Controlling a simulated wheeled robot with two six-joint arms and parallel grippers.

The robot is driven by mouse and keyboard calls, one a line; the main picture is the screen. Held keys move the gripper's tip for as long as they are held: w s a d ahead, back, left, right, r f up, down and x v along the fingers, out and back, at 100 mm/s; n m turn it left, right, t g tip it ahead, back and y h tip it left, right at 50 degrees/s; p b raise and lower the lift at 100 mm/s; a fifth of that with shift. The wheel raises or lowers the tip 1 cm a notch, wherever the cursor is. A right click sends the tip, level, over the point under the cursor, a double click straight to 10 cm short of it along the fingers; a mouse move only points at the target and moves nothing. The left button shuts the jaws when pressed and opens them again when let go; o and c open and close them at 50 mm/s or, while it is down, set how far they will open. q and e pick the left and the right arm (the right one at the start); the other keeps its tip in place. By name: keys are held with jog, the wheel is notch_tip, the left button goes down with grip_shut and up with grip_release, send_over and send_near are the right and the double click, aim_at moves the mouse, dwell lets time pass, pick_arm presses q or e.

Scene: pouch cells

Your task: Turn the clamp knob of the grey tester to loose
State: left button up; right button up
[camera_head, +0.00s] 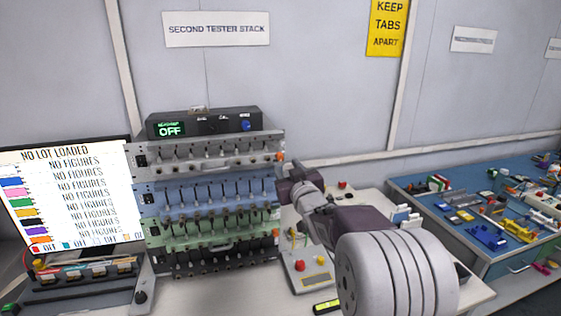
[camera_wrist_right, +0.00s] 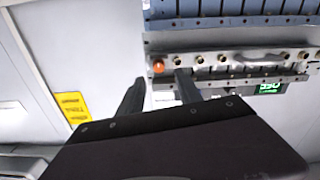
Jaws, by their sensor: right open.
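The grey tester (camera_head: 215,155) is the upper unit of a stack, above a blue and a green unit. Its orange clamp knob (camera_head: 280,157) is at its right end. In the right wrist view the picture is turned over, and the grey tester (camera_wrist_right: 225,66) shows below the blue unit, with the orange knob (camera_wrist_right: 158,66) at its left end. My right gripper (camera_head: 286,182) is just right of the stack, slightly below the knob. In the wrist view its two fingers (camera_wrist_right: 160,80) are apart and empty, with the knob showing between and beyond their tips. My left gripper is not in view.
A black box (camera_head: 205,123) reading OFF sits on top of the stack. The blue tester (camera_head: 215,196) and green tester (camera_head: 215,229) are directly below. A screen (camera_head: 70,200) stands left. A blue bench (camera_head: 455,235) with many small parts is right.

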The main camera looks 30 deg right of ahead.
aim_at(281, 159)
jog(key=p+x, duration=0.1)
jog(key=x, duration=0.4)
jog(key=shift+d, duration=0.2)
jog(key=shift+w, duration=0.25)
grip_shut()
jog(key=shift+f, duration=0.1)
